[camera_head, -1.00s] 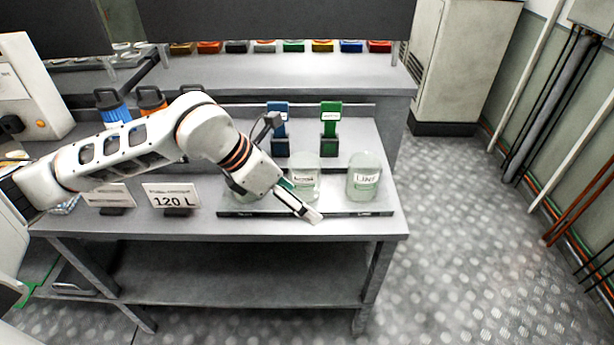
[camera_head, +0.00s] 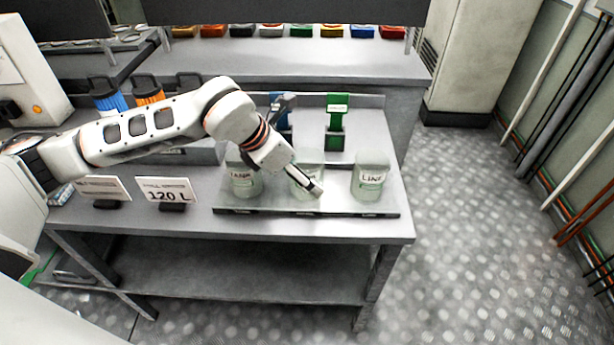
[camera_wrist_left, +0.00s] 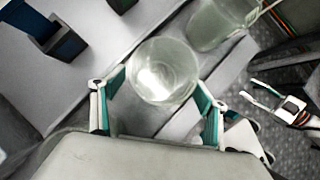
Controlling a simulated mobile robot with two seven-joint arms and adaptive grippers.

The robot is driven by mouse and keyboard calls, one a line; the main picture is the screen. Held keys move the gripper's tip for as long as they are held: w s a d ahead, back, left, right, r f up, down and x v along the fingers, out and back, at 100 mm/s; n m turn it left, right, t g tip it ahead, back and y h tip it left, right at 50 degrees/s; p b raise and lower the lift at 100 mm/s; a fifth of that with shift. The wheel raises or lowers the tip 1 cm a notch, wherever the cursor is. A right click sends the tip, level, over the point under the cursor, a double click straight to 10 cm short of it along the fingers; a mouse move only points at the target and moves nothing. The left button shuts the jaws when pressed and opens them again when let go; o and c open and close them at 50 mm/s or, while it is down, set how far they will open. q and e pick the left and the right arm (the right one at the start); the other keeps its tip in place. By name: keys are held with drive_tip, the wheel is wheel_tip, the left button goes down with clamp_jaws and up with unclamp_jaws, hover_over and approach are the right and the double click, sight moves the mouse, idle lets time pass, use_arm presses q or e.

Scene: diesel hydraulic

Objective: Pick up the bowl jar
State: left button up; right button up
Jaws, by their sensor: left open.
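Three clear glass jars stand in a row on a flat tray (camera_head: 338,206) on the workbench. The left jar (camera_head: 243,182) reads TANK and the right jar (camera_head: 371,178) reads LINE. The middle jar (camera_head: 311,158), likely the bowl jar, has its label hidden behind my left gripper (camera_head: 313,190). In the left wrist view this jar (camera_wrist_left: 163,70) is between the open fingers of my left gripper (camera_wrist_left: 160,90), with no clear grip on it. The LINE jar (camera_wrist_left: 213,24) is beyond it. What looks like my right gripper (camera_wrist_left: 268,98) shows at the right, fingers apart, away from the jars.
A green holder (camera_head: 337,130) and a blue holder (camera_head: 284,124) stand behind the jars. A 120 L sign (camera_head: 167,190) and another sign (camera_head: 107,188) stand left of the tray. Blue (camera_head: 108,98) and orange (camera_head: 148,92) containers are behind my arm. Floor is clear to the right.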

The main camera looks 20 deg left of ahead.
use_arm(q)
drive_tip(key=x, duration=0.3)
drive_tip(key=shift+f, duration=0.1)
drive_tip(key=c, duration=1.3)
